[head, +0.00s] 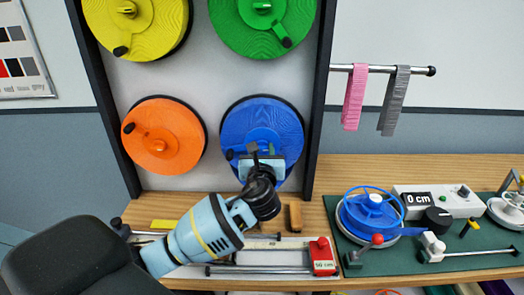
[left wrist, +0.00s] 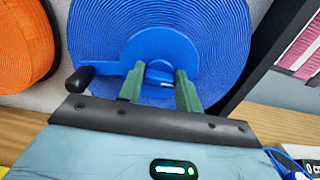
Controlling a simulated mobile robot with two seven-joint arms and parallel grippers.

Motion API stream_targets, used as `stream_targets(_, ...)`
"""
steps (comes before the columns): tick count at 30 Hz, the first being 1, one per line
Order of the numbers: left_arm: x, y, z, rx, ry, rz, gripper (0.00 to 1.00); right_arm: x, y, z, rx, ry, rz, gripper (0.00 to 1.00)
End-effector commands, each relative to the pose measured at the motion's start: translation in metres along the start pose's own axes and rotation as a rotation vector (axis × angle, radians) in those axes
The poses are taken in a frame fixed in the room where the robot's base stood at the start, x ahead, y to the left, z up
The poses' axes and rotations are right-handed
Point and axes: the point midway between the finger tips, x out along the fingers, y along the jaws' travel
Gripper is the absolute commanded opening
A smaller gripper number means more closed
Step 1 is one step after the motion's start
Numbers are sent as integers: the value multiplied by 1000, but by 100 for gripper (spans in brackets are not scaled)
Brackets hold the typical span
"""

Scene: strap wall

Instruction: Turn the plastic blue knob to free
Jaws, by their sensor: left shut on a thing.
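The blue strap reel (head: 262,118) hangs at the lower right of the framed wall panel. Its flat hub (left wrist: 160,48) and a blue arm with a black handle (left wrist: 80,79) show in the left wrist view. My left gripper (head: 263,155) is at the reel's hub, its green fingers pointing at the wall. In the left wrist view the fingers (left wrist: 158,80) stand apart on either side of a small blue knob (left wrist: 158,70) at the hub, and are shut on it. The knob is largely hidden by the fingers; its turn position cannot be told. My right gripper is not in view.
Yellow (head: 130,25), green (head: 262,25) and orange (head: 163,138) reels share the panel. A dark frame post (head: 318,100) stands just right. The bench holds a red-ended measuring fixture (head: 322,257) and a green mat (head: 375,262) with a blue winder (head: 370,210). Straps hang from a rail (head: 420,70).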

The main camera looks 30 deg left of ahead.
Motion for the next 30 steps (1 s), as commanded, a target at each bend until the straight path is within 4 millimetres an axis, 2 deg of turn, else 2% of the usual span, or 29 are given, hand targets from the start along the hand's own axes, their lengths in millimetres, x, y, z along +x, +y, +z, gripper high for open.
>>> stream_targets(11, 0, 1, 0, -171, 1, 1, 12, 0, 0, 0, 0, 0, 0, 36)
stream_targets(30, 0, 3, -2, -770, 2, 1, 12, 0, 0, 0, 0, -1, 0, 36)
